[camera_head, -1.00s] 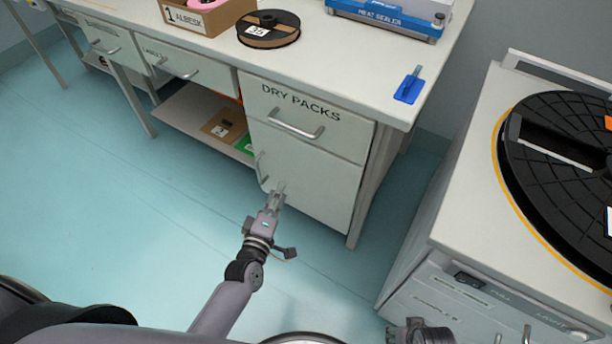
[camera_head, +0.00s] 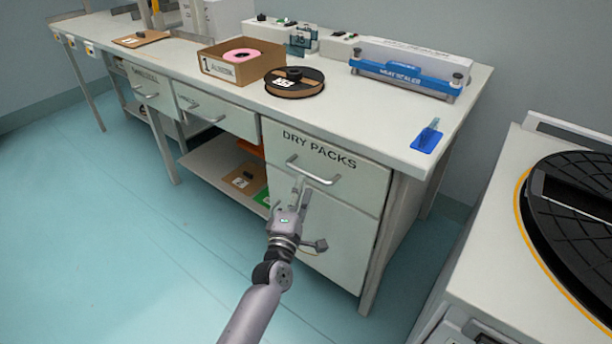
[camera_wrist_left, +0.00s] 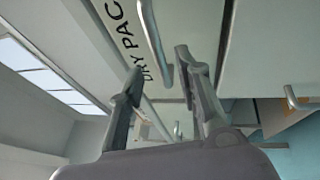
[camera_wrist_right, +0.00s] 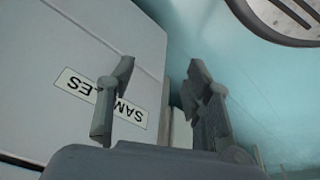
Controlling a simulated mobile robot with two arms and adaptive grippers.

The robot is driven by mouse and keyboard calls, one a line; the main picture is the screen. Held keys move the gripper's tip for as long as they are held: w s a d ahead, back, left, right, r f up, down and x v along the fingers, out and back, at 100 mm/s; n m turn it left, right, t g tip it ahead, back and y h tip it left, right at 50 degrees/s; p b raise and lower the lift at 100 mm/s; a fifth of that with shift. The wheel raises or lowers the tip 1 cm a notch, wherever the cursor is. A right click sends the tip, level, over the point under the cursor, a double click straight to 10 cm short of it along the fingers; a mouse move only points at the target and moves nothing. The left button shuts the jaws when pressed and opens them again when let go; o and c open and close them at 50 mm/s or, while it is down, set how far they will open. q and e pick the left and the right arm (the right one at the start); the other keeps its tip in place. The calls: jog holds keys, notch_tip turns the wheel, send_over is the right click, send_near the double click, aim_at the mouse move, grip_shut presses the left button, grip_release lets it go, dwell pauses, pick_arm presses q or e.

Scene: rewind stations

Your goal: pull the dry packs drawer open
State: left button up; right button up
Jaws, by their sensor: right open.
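The dry packs drawer (camera_head: 362,184) is the upper drawer at the bench's right end, and its front sits flush and closed. Its silver bar handle (camera_head: 313,172) runs across the front below the lettering. My left gripper (camera_head: 291,198) is just below and in front of the handle in the head view. In the left wrist view the handle (camera_wrist_left: 154,45) lies ahead of the open, empty fingers (camera_wrist_left: 160,75), and they look apart from it. My right gripper (camera_wrist_right: 157,85) shows only in its wrist view, open and empty, before a pale panel labelled SAMPLES (camera_wrist_right: 100,97).
A cupboard door (camera_head: 335,240) is below the drawer, with an open shelf (camera_head: 205,160) to its left. On the bench are a black reel (camera_head: 295,84), a cardboard box (camera_head: 232,72), a heat sealer (camera_head: 410,72) and a blue tool (camera_head: 427,139). A cabinet with a turntable (camera_head: 500,240) stands right.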

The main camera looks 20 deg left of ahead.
aim_at(306, 172)
pick_arm(q)
jog(key=w, duration=0.3)
jog(key=w+r, duration=0.1)
jog(key=w, duration=0.1)
jog(key=shift+w+a+b, duration=0.15)
jog(key=shift+w+b, duration=0.15)
pick_arm(e)
jog(key=v, duration=0.2)
jog(key=shift+w+r, duration=0.1)
jog(key=shift+r, duration=0.3)
pick_arm(q)
jog(key=shift+c, duration=0.2)
grip_shut()
